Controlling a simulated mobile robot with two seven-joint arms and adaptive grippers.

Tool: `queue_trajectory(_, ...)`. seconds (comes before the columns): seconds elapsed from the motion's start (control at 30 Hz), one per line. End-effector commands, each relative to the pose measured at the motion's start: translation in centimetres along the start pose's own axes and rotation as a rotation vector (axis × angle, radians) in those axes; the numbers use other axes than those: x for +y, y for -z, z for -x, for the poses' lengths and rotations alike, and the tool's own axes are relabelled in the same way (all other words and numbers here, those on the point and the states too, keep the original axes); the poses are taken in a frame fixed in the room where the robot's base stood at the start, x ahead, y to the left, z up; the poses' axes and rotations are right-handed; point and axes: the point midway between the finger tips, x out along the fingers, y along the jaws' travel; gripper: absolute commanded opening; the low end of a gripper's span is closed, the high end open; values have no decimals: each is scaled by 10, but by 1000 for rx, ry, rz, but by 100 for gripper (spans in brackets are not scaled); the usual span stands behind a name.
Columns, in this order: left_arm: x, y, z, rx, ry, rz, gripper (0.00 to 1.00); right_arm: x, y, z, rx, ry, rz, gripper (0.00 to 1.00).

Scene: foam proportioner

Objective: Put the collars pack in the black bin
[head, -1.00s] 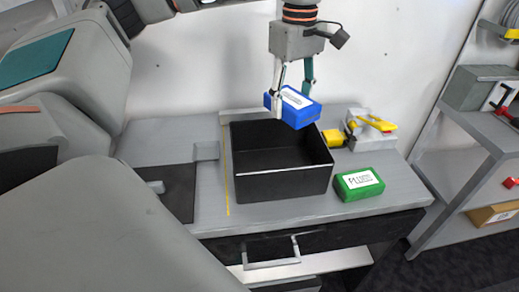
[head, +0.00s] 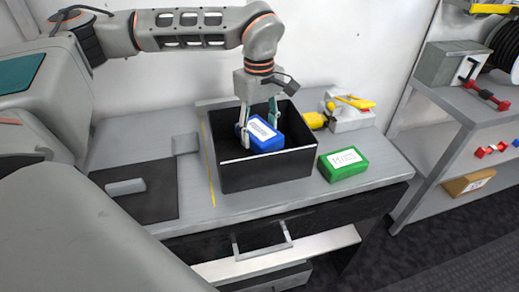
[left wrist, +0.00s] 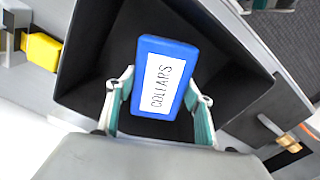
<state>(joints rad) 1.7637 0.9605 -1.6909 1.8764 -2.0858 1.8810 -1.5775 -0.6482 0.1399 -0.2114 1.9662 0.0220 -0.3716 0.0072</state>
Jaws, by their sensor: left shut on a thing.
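The collars pack is a blue box with a white label reading COLLARS (left wrist: 163,78); in the head view the blue pack (head: 262,134) is inside the black bin's opening. The black bin (head: 268,173) stands on the grey bench, and its dark wall shows around the pack in the left wrist view (left wrist: 85,60). My left gripper (head: 260,136) points down into the bin with its fingers on either side of the pack, shut on it. Whether the pack touches the bin floor I cannot tell. My right gripper is not in view.
A green labelled pack (head: 343,164) lies on the bench just right of the bin. A grey and yellow device (head: 348,112) stands behind it. A dark mat with a grey block (head: 125,187) is at the left. A shelf unit (head: 450,130) stands at the right.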

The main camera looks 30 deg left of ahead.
Motion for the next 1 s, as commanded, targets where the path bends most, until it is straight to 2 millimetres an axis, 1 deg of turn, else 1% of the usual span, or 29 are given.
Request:
queue_trajectory(0.03,0,0,-8,-1,2,0,26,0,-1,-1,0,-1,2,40)
queue_trajectory(0.1,0,0,-14,0,0,1,26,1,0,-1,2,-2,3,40)
queue_trajectory(0.27,0,0,-22,1,-1,1,26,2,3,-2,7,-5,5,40)
queue_trajectory(0.53,0,0,-58,-1,2,1,26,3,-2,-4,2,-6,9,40)
queue_trajectory(0.6,0,0,-61,0,0,1,26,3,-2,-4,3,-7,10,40)
queue_trajectory(0.83,0,0,-60,1,-2,1,26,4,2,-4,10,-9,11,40)
queue_trajectory(0.97,0,0,-64,1,-1,1,26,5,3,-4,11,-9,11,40)
queue_trajectory(1.0,0,0,-64,1,-1,1,59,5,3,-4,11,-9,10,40)
